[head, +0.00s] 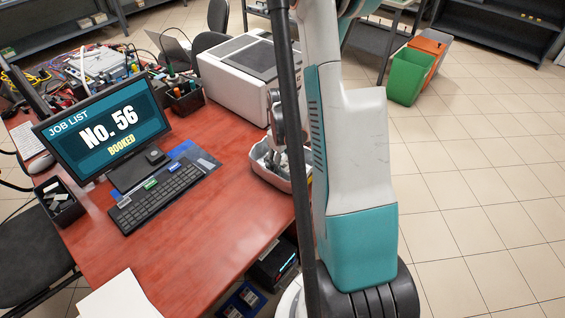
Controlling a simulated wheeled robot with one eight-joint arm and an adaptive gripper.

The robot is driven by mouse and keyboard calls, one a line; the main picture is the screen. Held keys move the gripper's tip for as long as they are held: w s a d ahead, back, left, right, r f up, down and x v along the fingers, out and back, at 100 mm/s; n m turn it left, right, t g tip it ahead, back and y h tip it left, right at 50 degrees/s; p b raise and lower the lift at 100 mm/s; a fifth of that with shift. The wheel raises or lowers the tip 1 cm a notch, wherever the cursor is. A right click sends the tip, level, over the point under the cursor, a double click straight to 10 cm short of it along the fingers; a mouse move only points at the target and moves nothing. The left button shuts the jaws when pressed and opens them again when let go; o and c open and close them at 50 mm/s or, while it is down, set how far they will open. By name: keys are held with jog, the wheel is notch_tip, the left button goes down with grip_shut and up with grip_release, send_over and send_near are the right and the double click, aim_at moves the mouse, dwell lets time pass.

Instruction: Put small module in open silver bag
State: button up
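My gripper (272,156) is partly hidden behind my dark column and arm. It points down into a pale tray (258,168) at the table's right edge. I cannot see whether its fingers are open or shut, or whether they hold anything. Some small pale and dark items show inside the tray, too small and covered to identify. I cannot pick out the small module or the open silver bag with certainty.
The red table (205,230) holds a monitor (105,130), a keyboard (158,197), a black bin of pale pieces (60,203), a tool holder (186,100) and a white printer-like box (245,70). Cluttered tools lie at the back left. The table's front middle is clear.

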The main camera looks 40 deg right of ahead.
aim_at(282, 161)
jog(key=o, duration=0.3)
notch_tip(282, 161, up, 12)
jog(key=p, duration=0.4)
jog(key=shift+r+p, duration=0.2)
jog(key=shift+p, duration=0.2)
